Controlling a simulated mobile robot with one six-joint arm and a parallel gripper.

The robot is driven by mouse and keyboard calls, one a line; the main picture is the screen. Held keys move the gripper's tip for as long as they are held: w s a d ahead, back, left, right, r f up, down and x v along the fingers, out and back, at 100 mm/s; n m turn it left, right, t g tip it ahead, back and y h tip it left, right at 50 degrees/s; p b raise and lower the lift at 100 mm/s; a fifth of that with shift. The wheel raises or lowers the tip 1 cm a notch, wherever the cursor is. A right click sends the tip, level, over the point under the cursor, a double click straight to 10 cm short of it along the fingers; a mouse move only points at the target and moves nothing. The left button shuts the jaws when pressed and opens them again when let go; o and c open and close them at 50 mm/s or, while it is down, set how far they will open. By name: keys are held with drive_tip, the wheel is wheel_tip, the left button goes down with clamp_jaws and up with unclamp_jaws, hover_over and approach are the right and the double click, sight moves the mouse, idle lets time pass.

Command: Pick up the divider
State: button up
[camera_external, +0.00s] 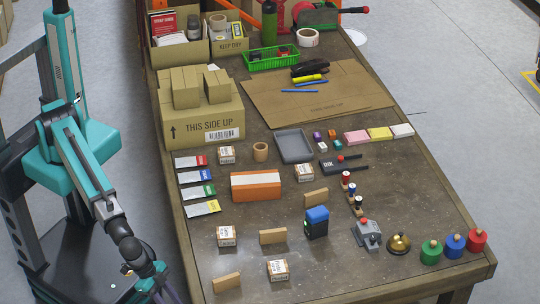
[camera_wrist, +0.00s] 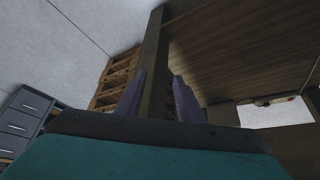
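Three small tan slabs that look like dividers stand on the table: one right of the orange box (camera_external: 315,197), one near the middle front (camera_external: 273,237), and one at the front left edge (camera_external: 226,282). I cannot tell which is meant. My gripper (camera_wrist: 158,97) shows in the wrist view with its two purplish fingers apart and nothing held between them. In the external view my arm hangs down at the lower left, beside the table, and its fingers are largely cut off.
The table's left edge (camera_external: 186,235) lies between my arm and the slabs. Small white boxes (camera_external: 226,236) (camera_external: 278,270) stand near the slabs. A blue-topped black stamp (camera_external: 316,222), a grey device (camera_external: 366,234) and a brass bell (camera_external: 399,243) stand to the right. Cardboard boxes (camera_external: 200,122) stand behind.

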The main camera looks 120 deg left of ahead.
sight(274, 230)
drive_tip(key=w+d+r+n+t+b, duration=0.1)
drive_tip(key=w+d+r+t, duration=0.25)
drive_tip(key=r, duration=0.65)
drive_tip(key=w+d+r+n+t+b, duration=0.15)
drive_tip(key=w+d+r, duration=0.3)
drive_tip(key=r, duration=0.55)
drive_tip(key=w+a+y, duration=0.1)
drive_tip(key=a, duration=0.3)
drive_tip(key=a+r+n+y+b, duration=0.1)
drive_tip(key=a, duration=0.4)
drive_tip(key=w+a+y, duration=0.1)
drive_tip(key=a, duration=0.4)
drive_tip(key=shift+w+r+n+b, duration=0.3)
drive_tip(key=shift+w+r+n, duration=0.05)
drive_tip(key=a+n+y+b, duration=0.1)
drive_tip(key=a, duration=0.4)
drive_tip(key=s+a+r+y, duration=0.1)
drive_tip(key=a+y, duration=0.1)
drive_tip(key=a, duration=0.3)
drive_tip(key=a+n+y+b, duration=0.1)
drive_tip(key=a+y, duration=0.1)
drive_tip(key=a, duration=0.4)
drive_tip(key=shift+s+r+n+g+b, duration=0.15)
drive_tip(key=shift+r+n+g+b, duration=0.15)
drive_tip(key=shift+r, duration=0.1)
drive_tip(key=shift+s+a+r, duration=0.1)
drive_tip(key=shift+a+r, duration=0.05)
drive_tip(key=shift+a, duration=0.2)
